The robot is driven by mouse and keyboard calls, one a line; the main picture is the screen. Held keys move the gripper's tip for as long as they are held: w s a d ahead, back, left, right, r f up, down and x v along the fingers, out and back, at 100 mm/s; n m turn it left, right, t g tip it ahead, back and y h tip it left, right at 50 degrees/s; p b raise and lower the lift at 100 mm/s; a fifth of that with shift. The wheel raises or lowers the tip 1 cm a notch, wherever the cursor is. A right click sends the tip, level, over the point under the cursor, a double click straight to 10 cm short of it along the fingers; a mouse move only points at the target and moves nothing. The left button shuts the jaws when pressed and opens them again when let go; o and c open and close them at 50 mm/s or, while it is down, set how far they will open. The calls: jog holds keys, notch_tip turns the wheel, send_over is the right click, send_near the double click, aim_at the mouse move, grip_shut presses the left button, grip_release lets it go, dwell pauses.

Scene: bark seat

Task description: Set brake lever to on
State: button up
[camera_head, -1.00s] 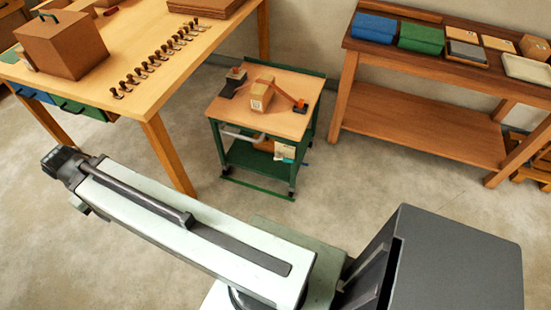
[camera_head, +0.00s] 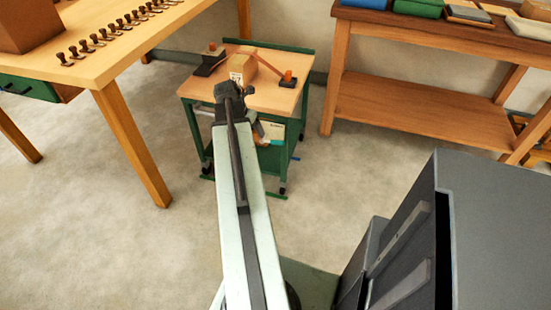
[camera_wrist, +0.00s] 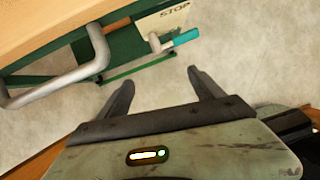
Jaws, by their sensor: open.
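A small lever with a teal grip (camera_wrist: 186,37) sticks out from the green cart (camera_wrist: 60,58), just below a pale plate marked STOP (camera_wrist: 172,15); I take it as the brake lever. In the head view the teal grip (camera_head: 273,142) shows low against the plate (camera_head: 278,131). My gripper (camera_wrist: 160,79) is open and empty, with bare floor between its fingers. In the wrist view the lever lies beyond the fingertips, slightly right, and apart from them. In the head view my gripper (camera_head: 233,90) is in front of the cart's top edge.
The cart top (camera_head: 205,88) holds a box (camera_head: 243,66) and a strap running to an orange-knobbed block (camera_head: 288,78). A curved grey handle (camera_wrist: 60,88) projects at the cart's left. A workbench (camera_head: 90,75) stands left and a shelf table (camera_head: 420,110) right.

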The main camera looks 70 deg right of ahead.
jog(key=n+b, duration=0.1)
jog(key=n, duration=0.1)
send_near(277, 141)
jog(key=w+f, duration=0.1)
jog(key=shift+g, duration=0.3)
jog(key=b+x, duration=0.6)
jog(key=x, duration=0.1)
jog(key=shift+s+d+f+b, duration=0.1)
jog(key=shift+s+f+b, duration=0.1)
jog(key=shift+b, duration=0.2)
jog(key=shift+s+d+f+b, duration=0.1)
jog(key=shift+d+f+b, duration=0.15)
jog(key=shift+f+b, duration=0.05)
jog(key=shift+r, duration=0.1)
jog(key=shift+h, duration=0.3)
